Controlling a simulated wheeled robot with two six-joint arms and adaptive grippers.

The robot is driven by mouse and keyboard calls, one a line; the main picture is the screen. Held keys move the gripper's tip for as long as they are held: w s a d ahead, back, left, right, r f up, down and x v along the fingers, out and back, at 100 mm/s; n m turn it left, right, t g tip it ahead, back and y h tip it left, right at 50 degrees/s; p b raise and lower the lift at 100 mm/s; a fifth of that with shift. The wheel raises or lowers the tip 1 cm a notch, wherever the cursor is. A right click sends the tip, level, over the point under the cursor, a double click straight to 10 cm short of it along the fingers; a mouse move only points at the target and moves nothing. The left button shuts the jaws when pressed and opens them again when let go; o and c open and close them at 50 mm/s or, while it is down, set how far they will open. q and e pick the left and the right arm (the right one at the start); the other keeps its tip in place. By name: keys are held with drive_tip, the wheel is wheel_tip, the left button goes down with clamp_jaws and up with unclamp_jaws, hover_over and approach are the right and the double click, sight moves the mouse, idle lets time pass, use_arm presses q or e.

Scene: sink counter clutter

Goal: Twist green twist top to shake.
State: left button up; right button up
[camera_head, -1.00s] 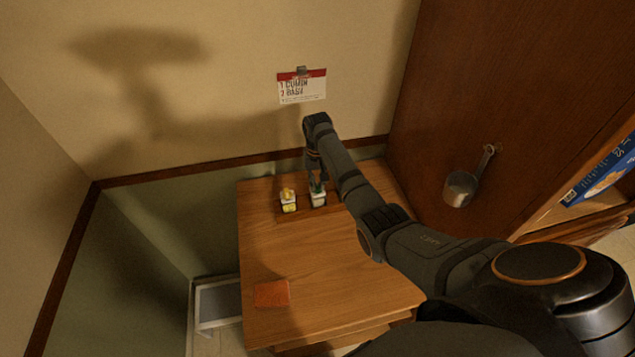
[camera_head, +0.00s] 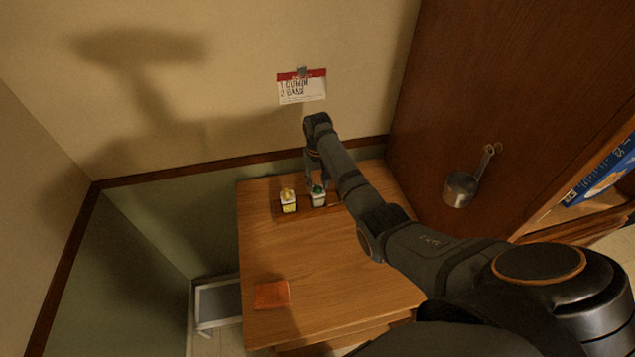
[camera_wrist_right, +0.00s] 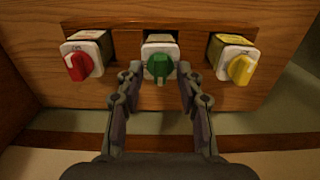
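The green twist top (camera_wrist_right: 159,66) sits on a white-capped shaker in the middle of a row of three. It also shows in the head view (camera_head: 318,188) just below my right gripper. My right gripper (camera_wrist_right: 160,72) is open, with one finger on each side of the green top. Small gaps seem to show between fingertips and top; I cannot tell if either touches. In the head view my right arm reaches across the table to the shaker. My left gripper is not in view.
A red-topped shaker (camera_wrist_right: 78,64) and a yellow-topped shaker (camera_wrist_right: 241,68) flank the green one in a wooden rack (camera_wrist_right: 200,42). The head view shows an orange cloth (camera_head: 271,294) on the table (camera_head: 300,255), a wall card (camera_head: 302,89) and a hanging pan (camera_head: 462,188). The table's middle is clear.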

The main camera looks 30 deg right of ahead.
sight(318, 186)
wheel_tip(318, 186, up, 12)
idle(0.5)
idle(0.3)
